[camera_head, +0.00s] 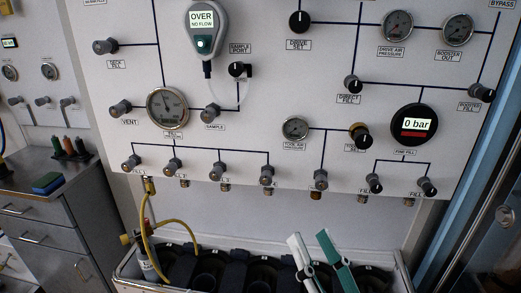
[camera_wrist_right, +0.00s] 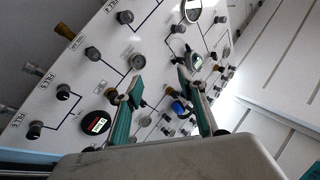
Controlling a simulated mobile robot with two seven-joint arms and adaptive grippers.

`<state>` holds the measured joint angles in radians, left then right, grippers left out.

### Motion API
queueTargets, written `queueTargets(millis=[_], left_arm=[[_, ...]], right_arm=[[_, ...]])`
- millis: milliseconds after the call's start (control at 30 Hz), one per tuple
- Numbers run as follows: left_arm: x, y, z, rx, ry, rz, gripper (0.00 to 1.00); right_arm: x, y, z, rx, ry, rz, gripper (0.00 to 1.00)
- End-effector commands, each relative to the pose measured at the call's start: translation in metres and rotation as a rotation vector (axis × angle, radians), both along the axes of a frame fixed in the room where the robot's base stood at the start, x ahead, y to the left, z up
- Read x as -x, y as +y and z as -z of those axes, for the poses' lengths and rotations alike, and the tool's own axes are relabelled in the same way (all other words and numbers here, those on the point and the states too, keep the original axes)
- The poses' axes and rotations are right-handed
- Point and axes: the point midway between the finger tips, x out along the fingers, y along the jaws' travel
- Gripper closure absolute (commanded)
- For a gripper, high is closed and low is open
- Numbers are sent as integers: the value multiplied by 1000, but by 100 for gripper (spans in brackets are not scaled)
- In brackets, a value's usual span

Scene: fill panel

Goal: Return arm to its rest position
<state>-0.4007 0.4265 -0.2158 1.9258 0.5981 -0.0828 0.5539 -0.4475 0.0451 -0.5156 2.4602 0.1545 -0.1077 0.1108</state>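My right gripper (camera_head: 309,238) is low in the head view, right of the middle, in front of the panel's lower edge. Its two fingers, teal on their faces, stand apart with nothing between them. In the right wrist view the open right gripper (camera_wrist_right: 160,76) points toward the grey-white fill panel (camera_wrist_right: 112,60), which looks tilted. The same fill panel (camera_head: 270,85) fills most of the head view with knobs, gauges and labels. My left gripper is in neither view.
Below the panel is a rack (camera_head: 207,283) with dark round slots. A yellow hose (camera_head: 146,225) loops from the panel's left outlet to a valve by the rack. A metal cabinet (camera_head: 50,220) with a blue-green sponge (camera_head: 46,183) stands left. A glass-fronted frame (camera_head: 490,225) is at right.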

Motion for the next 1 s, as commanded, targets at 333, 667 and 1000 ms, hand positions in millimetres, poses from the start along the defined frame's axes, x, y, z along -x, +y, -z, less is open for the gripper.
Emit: queueTargets(millis=[333, 667, 1000], left_arm=[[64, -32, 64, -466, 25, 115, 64], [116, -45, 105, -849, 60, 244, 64], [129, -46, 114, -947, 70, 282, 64]], right_arm=[[-13, -36, 232, 429, 351, 78, 60], [39, -114, 405, 761, 638, 99, 60], [60, -138, 442, 840, 709, 99, 60]])
